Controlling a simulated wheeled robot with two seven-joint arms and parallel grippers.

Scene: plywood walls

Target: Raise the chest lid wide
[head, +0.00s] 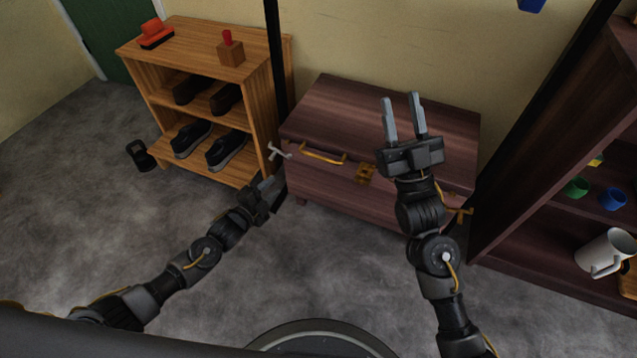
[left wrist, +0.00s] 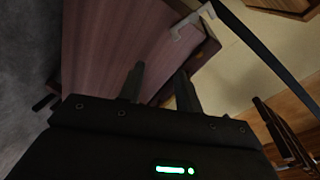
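The chest (head: 335,196) is dark reddish-brown and stands against the wall. Its lid (head: 345,105) looks shut. A yellow bar handle (head: 322,157) and a gold latch (head: 366,174) are on its front side. My right gripper (head: 401,98) is open and empty above the lid, fingers pointing toward the wall; its arm hides part of the chest front. My left gripper (head: 271,190) is low by the chest's front left corner. In the left wrist view its fingers (left wrist: 160,80) are apart with nothing between them, and the chest (left wrist: 105,45) fills the upper left.
A grey metal piece (head: 279,151) is at the chest's left end. A wooden shoe shelf (head: 190,50) stands to the left, with a black post (head: 276,60) between. A dark shelf unit (head: 520,205) with mugs is at right. The grey floor (head: 320,265) in front is clear.

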